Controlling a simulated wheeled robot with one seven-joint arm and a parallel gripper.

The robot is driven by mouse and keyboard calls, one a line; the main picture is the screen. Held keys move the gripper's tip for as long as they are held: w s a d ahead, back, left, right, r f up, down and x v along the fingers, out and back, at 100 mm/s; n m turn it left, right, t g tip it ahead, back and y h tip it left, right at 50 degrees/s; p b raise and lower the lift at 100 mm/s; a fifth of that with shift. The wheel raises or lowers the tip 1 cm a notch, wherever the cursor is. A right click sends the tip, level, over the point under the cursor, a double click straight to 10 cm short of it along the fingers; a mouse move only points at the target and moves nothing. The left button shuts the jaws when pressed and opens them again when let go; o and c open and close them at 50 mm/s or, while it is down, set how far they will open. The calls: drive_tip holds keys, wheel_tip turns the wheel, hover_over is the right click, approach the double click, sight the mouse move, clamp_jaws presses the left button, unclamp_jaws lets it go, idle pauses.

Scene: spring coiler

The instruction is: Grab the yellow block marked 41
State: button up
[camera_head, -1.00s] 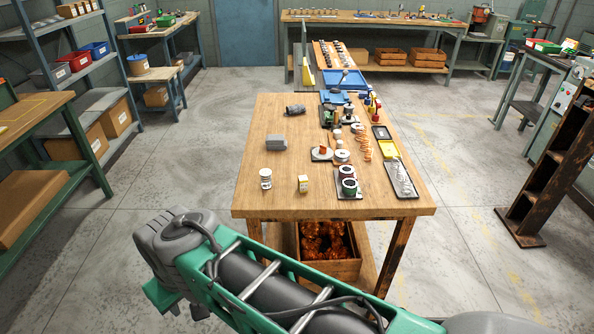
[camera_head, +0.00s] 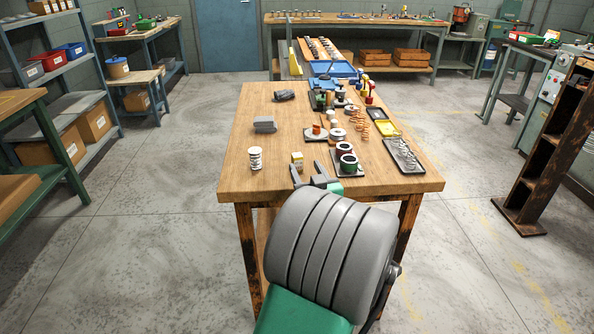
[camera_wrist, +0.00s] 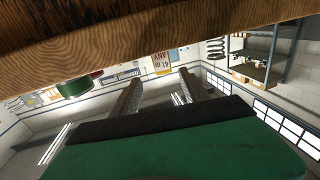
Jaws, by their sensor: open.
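The small yellow block (camera_head: 297,158) stands upright near the front edge of the wooden workbench, with a pale label on its front. It shows upside down in the wrist view (camera_wrist: 162,64), with dark marks that look like 41. My gripper (camera_head: 307,167) is open at the bench's front edge, just in front of the block. In the wrist view, the block shows beyond the gap between the fingertips (camera_wrist: 158,78), apart from both. Nothing is between the fingers.
Two spools on a dark tray (camera_head: 350,171) stand close on the right. A grey block (camera_head: 265,124) lies farther back. The wooden workbench (camera_head: 235,180) is bare at its front left corner.

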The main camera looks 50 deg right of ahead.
sight(299, 159)
drive_tip(key=p+x, duration=0.1)
drive_tip(key=x, duration=0.6)
drive_tip(key=shift+w+a+r, duration=0.15)
drive_tip(key=shift+w+a, duration=0.05)
clamp_jaws()
